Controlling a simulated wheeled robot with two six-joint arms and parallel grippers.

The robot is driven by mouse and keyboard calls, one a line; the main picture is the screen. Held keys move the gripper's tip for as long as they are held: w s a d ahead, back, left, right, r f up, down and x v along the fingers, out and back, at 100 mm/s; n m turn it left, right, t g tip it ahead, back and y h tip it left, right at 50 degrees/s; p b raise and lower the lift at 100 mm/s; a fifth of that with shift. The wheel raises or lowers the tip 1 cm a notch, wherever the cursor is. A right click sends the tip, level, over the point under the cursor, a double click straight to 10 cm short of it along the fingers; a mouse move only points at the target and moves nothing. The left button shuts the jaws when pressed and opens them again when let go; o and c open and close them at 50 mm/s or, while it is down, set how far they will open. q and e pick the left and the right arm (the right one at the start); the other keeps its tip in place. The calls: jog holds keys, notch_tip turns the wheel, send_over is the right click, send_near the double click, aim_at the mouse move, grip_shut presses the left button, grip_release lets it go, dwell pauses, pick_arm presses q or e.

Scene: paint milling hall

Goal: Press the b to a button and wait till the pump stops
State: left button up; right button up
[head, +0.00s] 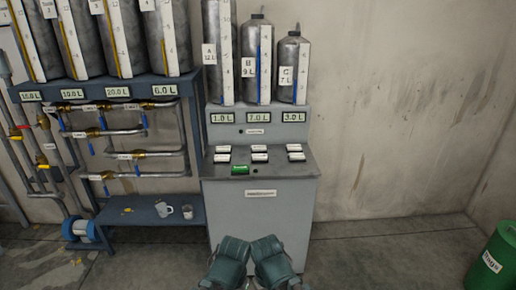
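A grey console (262,210) stands ahead of me. Its sloping top has two rows of small white buttons, such as a middle one (260,157); their labels are too small to read. A green button (240,169) sits at the front left of the top. Behind stand grey tanks A (212,80), B (249,85) and C (286,89), marked 12 L, 9 L and 7 L. The displays under them (258,117) seem to read 1.0, 7.0 and 3.0 L. Two teal parts of my arms are low in front of the console; no gripper fingers show.
A small dark round lamp (241,131) is on the panel below the displays. At left are a rack with more tanks (86,40), pipes with valves, and a low bench (150,211) with a mug (163,209). A green bin (492,258) stands at right; the floor between is clear.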

grip_shut()
dwell(1.5)
